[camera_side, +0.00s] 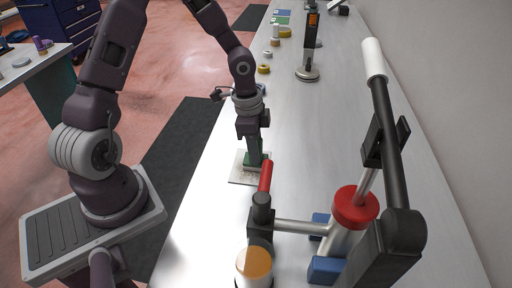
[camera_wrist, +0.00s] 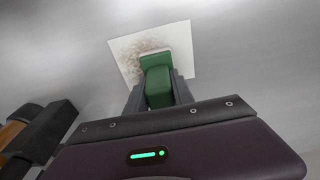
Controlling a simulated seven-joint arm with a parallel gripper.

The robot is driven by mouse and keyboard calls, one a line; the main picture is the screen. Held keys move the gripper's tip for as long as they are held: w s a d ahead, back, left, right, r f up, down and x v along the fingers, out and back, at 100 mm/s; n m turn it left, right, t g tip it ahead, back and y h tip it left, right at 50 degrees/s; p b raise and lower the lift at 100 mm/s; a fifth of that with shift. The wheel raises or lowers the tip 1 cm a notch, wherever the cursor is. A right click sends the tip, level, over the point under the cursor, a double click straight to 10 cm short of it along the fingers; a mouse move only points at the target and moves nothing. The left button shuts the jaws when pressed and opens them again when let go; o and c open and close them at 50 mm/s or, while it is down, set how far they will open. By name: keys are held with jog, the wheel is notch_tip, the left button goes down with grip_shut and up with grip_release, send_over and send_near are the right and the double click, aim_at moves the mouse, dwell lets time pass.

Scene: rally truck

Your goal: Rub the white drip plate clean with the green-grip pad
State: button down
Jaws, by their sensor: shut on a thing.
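The white drip plate (camera_side: 239,176) lies flat on the steel bench; in the wrist view the plate (camera_wrist: 182,43) shows a brown speckled stain on its left and upper middle. My gripper (camera_side: 255,152) points down over the plate and is shut on the green grip of the pad (camera_wrist: 158,84). The pad's pale base is over the plate's middle, beside the stain and covering part of it. I cannot tell whether it presses on the plate. My gripper's fingers also show in the wrist view (camera_wrist: 158,95).
A red-handled clamp or lever (camera_side: 265,178) stands just in front of the plate. A large black lever device with a red collar (camera_side: 355,207) and blue feet is at the right front. Yellow and grey rings (camera_side: 264,69) and an upright tool (camera_side: 309,50) stand farther back. The bench right of the plate is clear.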

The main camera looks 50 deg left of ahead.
jog(key=shift+s+d, duration=2.2)
jog(key=shift+s+a+f, duration=0.1)
jog(key=shift+s+a, duration=0.65)
jog(key=shift+s, duration=0.05)
jog(key=shift+s+a, duration=0.1)
jog(key=shift+a, duration=0.2)
jog(key=shift+w+a, duration=2.1)
jog(key=shift+w, duration=0.1)
jog(key=shift+w+a+r, duration=0.4)
jog(key=shift+w+a, duration=0.1)
jog(key=shift+a, duration=0.05)
jog(key=shift+s+d+f, duration=0.15)
jog(key=shift+f, duration=0.1)
jog(key=shift+s+d+f, duration=0.1)
jog(key=shift+s+d, duration=0.15)
jog(key=shift+d, duration=0.05)
jog(key=shift+s+d, duration=2.4)
notch_tip(320, 180, up, 3)
jog(key=shift+a+f, duration=0.1)
jog(key=shift+a, duration=0.05)
jog(key=shift+r, duration=2.8)
